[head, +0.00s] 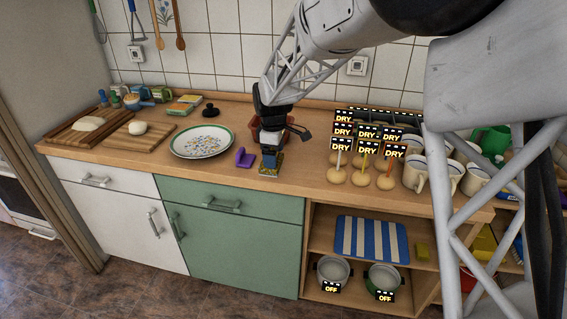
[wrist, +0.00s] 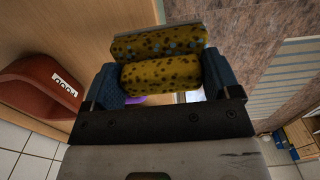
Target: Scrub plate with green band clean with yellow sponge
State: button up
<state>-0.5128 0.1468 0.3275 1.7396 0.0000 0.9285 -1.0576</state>
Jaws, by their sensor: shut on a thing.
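The plate with a green band (head: 203,141) lies on the wooden counter, left of my gripper, with colored specks over its face. My gripper (head: 270,164) points down near the counter's front edge, apart from the plate. In the wrist view my gripper (wrist: 160,84) has its blue fingers shut on the yellow sponge (wrist: 158,73). The sponge is squeezed and covered in dark and bluish spots. In the head view the sponge (head: 269,172) shows only partly at the fingertips. I cannot tell whether it touches the counter.
A purple object (head: 244,158) stands between plate and gripper. A reddish-brown container (head: 256,128) is behind the gripper. Cutting boards (head: 137,143) lie left; several mugs (head: 418,173) and round holders labelled DRY (head: 360,178) stand right.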

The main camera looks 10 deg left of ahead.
jog(key=w+a, duration=0.5)
jog(key=a, duration=0.6)
jog(key=w+a+r, duration=0.1)
jog(key=w+a, duration=0.4)
jog(key=a, duration=0.6)
jog(key=w+a+r, duration=0.1)
jog(key=w+a, duration=0.4)
jog(key=a, duration=0.7)
